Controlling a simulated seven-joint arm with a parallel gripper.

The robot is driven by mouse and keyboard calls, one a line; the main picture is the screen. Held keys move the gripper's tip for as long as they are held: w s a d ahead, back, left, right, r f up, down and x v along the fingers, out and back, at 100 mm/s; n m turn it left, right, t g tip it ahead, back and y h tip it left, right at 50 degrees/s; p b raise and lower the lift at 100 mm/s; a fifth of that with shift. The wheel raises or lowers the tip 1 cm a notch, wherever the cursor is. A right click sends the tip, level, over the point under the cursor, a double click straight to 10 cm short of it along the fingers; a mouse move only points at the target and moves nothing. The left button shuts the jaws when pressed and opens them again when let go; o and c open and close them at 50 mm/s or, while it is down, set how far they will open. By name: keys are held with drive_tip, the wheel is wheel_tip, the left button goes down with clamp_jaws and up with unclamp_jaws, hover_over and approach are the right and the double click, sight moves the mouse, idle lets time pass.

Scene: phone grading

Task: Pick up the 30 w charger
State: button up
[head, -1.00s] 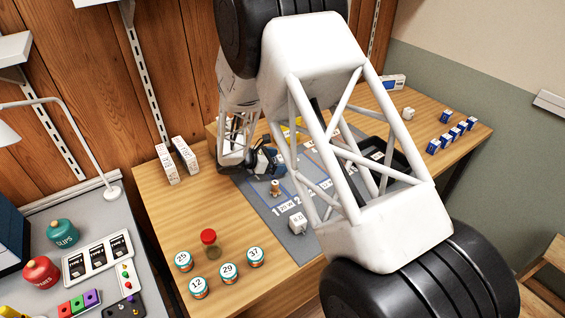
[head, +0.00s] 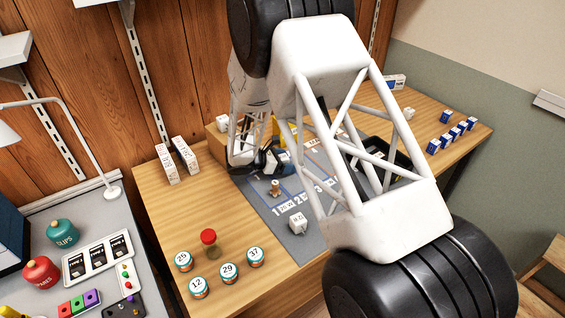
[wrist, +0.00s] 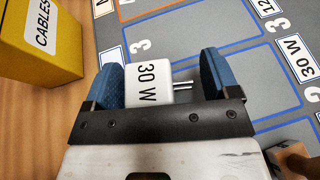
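The 30 W charger (wrist: 149,84) is a white block with black lettering and two metal prongs pointing right. In the wrist view it lies between the two blue fingers of my gripper (wrist: 163,78). The left finger is close against its body; I cannot tell if they touch. The prongs end near the right finger, with a gap between that finger and the charger's body. My gripper (head: 264,161) is low over the grey mat (head: 262,196) in the head view, where I cannot make out the charger.
A yellow CABLES box (wrist: 42,42) stands close left of my gripper.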

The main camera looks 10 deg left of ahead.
sight(285, 158)
drive_tip(key=c, duration=0.8)
drive_tip(key=shift+r, duration=5)
